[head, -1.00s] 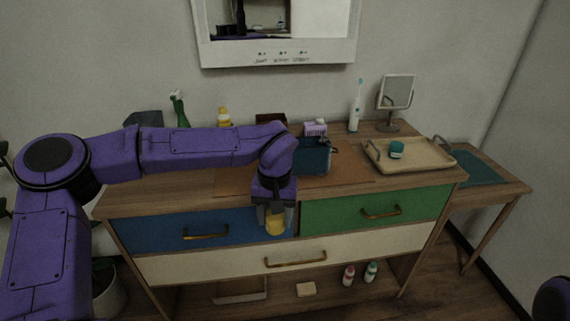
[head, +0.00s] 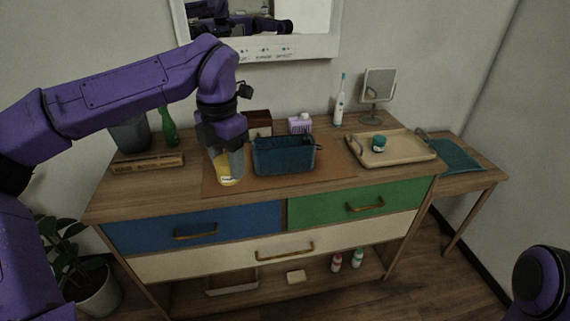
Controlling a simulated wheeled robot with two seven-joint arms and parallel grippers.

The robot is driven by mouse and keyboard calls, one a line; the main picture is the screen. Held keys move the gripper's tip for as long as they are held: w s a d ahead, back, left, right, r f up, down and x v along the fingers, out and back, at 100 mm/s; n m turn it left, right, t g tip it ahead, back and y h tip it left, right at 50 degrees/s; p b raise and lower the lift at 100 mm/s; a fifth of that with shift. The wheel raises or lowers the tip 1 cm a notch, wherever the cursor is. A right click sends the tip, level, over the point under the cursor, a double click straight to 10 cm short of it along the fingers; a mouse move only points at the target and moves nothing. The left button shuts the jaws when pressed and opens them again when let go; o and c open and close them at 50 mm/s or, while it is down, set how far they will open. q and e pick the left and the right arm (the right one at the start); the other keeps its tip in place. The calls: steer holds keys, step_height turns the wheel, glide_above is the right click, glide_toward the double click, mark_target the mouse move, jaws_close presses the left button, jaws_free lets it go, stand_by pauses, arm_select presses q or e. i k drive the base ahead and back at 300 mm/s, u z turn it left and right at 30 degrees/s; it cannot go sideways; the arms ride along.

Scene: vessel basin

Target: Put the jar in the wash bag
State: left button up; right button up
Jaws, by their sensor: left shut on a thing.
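The wash bag, a dark blue open-topped bag (head: 284,158), stands on the brown mat on top of the dresser. My left gripper (head: 227,166) is shut on a yellow jar (head: 228,181) with a pale label, just left of the bag and apart from it. The fingers cover the jar's upper part. I cannot tell whether its base touches the mat. Only a purple part of my right arm shows at the lower right; its gripper is out of view.
A wooden tray (head: 408,152) holds a small teal container (head: 379,144). Behind the bag stand a lilac bottle (head: 300,124) and a dark brown box (head: 258,123). A toothbrush (head: 339,105), mirror (head: 379,88) and green bottle (head: 168,128) stand farther back. The mat (head: 335,168) is clear right of the bag.

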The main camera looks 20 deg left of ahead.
mark_target(277, 169)
steer(key=i, duration=0.95)
